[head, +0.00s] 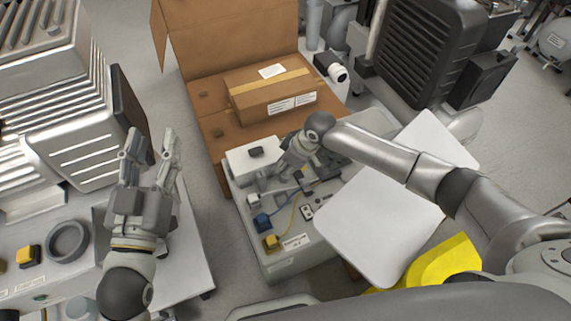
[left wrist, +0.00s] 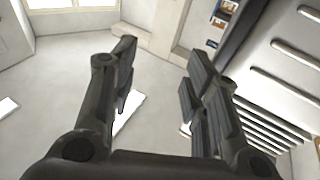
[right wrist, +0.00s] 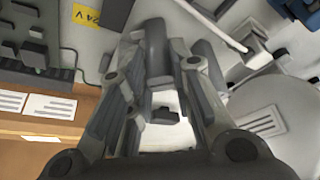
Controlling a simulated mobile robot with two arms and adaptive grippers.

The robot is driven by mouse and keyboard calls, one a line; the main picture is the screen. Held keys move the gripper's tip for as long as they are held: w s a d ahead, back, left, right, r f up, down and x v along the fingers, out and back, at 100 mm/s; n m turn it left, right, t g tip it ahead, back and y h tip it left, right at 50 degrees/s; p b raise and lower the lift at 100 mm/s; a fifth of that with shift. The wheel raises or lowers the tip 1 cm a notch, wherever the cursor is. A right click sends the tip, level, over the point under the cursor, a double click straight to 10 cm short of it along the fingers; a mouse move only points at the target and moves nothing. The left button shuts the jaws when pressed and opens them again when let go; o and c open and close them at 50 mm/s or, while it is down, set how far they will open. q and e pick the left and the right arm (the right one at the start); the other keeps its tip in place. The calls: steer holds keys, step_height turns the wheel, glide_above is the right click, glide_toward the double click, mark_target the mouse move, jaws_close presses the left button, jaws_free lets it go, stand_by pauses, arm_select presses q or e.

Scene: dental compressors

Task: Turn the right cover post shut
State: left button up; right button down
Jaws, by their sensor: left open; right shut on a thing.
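My right gripper (head: 276,180) reaches down over the open grey unit (head: 290,258) in the head view. A white box with a dark knob (head: 240,163) sits beside this gripper. A large white panel (head: 385,215) lies tilted at the right of the unit. My left gripper (head: 152,145) is open and empty above the left bench; its spread fingers also show in the left wrist view (left wrist: 163,65).
A blue connector (head: 262,221) and a yellow one (head: 271,242) stand on the unit near its front left, with cables. A taped carton (head: 270,97) lies behind. A ribbed grey machine (head: 75,120) stands at the left. Bare floor lies between bench and unit.

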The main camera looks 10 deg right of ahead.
steer(key=shift+r+n, duration=0.1)
steer(key=shift+n, duration=0.6)
steer(key=shift+w+n+g, duration=0.1)
steer(key=shift+n+g, duration=0.3)
steer(key=shift+n, duration=0.1)
steer(key=shift+n+y, duration=0.3)
steer(key=shift+n, duration=0.1)
steer(key=shift+n+g, duration=0.3)
steer(key=shift+n, duration=0.1)
steer(key=n, duration=0.1)
steer(key=n+g+b, duration=0.1)
steer(key=n, duration=0.1)
steer(key=shift+w+f, duration=0.15)
steer(key=shift+f, duration=0.05)
steer(key=n+g+b, duration=0.1)
steer(key=n, duration=0.1)
steer(key=shift+n, duration=0.3)
arm_select(q)
steer(key=s+r+t+h, duration=0.2)
steer(key=s+r+t, duration=0.3)
steer(key=r, duration=0.4)
steer(key=shift+t+h+b, duration=0.3)
steer(key=shift+t, duration=0.4)
arm_select(e)
steer(key=shift+r+n, duration=0.1)
steer(key=shift+n, duration=0.2)
arm_select(q)
steer(key=shift+r, duration=0.1)
